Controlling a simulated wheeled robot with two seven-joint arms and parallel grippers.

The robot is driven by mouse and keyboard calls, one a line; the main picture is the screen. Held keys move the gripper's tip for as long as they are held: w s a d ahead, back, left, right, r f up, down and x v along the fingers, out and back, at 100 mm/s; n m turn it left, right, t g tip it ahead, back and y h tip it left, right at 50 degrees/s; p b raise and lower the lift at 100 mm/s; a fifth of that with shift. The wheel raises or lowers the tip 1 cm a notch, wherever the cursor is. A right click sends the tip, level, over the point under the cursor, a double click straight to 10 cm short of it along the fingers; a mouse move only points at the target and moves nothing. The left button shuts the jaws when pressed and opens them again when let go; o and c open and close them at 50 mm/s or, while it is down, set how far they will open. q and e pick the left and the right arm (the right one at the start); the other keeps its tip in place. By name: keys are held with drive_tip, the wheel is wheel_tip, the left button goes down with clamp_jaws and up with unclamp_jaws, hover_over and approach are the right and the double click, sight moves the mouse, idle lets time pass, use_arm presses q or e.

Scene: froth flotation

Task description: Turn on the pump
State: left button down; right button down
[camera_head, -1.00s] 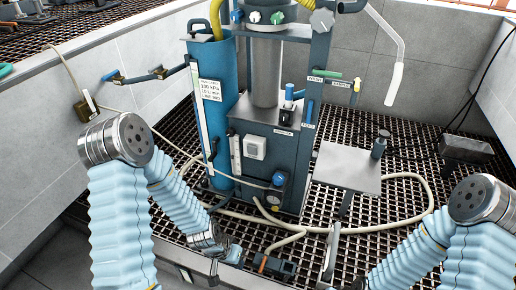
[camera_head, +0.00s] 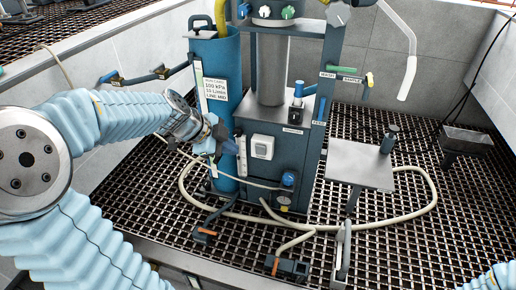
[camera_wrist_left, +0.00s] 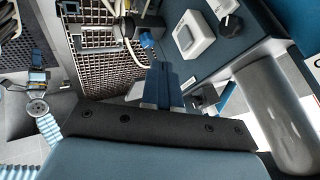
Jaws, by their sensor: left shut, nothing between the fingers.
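A white square switch box (camera_head: 262,146) is on the front of the grey-blue machine cabinet (camera_head: 285,165). It also shows at the top of the left wrist view (camera_wrist_left: 194,34). Nothing visible marks it as the pump switch. A round gauge with a blue knob (camera_head: 288,179) sits lower on the cabinet; a blue knob also shows in the left wrist view (camera_wrist_left: 147,40). My left gripper (camera_head: 228,146) is shut and empty, in front of the blue column and left of the switch box, apart from the box. Its fingers point up in the left wrist view (camera_wrist_left: 166,85). My right gripper is out of view.
A blue column (camera_head: 218,100) with a label stands left of the cabinet. A metal side table (camera_head: 358,165) with a dark bottle (camera_head: 389,139) is to the right. A cream hose (camera_head: 400,216) loops over the dark grating floor (camera_head: 390,265).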

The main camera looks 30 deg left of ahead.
use_arm(q)
drive_tip(key=p, duration=0.2)
approach(264, 153)
wheel_tip(264, 153, down, 4)
drive_tip(key=w+d, duration=0.1)
drive_tip(key=d, duration=0.1)
drive_tip(key=shift+w+a+p, duration=0.35)
drive_tip(key=shift+w+a, duration=0.05)
drive_tip(key=shift+w, duration=0.35)
drive_tip(key=shift+w+r+g+p, duration=0.35)
drive_tip(key=shift+g+p, duration=0.05)
drive_tip(key=shift+p, duration=0.25)
drive_tip(key=shift+f, duration=0.25)
